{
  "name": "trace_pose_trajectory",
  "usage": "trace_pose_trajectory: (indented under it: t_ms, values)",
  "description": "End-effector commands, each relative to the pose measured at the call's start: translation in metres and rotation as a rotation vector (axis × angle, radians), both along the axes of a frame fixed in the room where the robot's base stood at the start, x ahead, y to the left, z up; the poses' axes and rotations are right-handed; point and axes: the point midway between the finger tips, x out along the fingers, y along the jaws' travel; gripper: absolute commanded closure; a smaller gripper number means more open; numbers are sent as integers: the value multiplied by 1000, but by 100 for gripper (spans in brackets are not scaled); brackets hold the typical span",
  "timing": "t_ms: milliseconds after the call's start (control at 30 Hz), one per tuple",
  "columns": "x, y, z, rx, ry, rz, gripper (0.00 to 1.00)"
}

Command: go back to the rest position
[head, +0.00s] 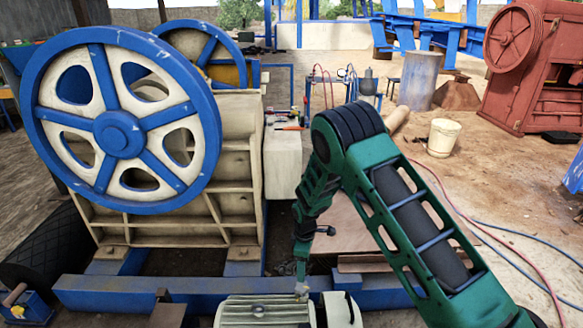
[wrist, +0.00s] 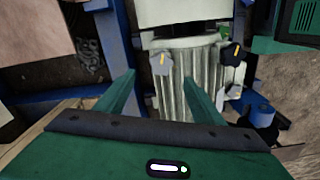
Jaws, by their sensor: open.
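My gripper (wrist: 160,78) is open in the wrist view, with its two green fingers apart and nothing seen between them but the scene beyond. A ribbed, pale grey motor-like body (wrist: 188,75) lies beyond the fingers. In the head view my green arm reaches in from the lower right, bends at a dark elbow and hangs down over the cream ribbed motor (head: 262,312) at the bottom edge. The gripper's fingers are not clear in the head view. Whether they touch the motor cannot be told.
The cream jaw crusher with its blue-rimmed flywheel (head: 122,135) stands at left on a blue frame (head: 120,290). A red machine (head: 540,75), a white bucket (head: 443,137) and a grey drum (head: 418,80) stand at right. Hoses (head: 520,262) cross the sandy floor at right.

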Motion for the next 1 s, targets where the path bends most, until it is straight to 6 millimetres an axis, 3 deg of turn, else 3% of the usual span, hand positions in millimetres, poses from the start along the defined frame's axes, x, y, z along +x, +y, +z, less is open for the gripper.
trace_pose_trajectory:
  t_ms: [167,467,767,1000]
  values:
    - [6,-33,44,-7,-12,-108,38]
    - [-14,-133,159,-28,-28,-441,38]
    - [-74,-225,254,-38,-34,-780,38]
    - [-145,-283,312,-37,-34,-1049,38]
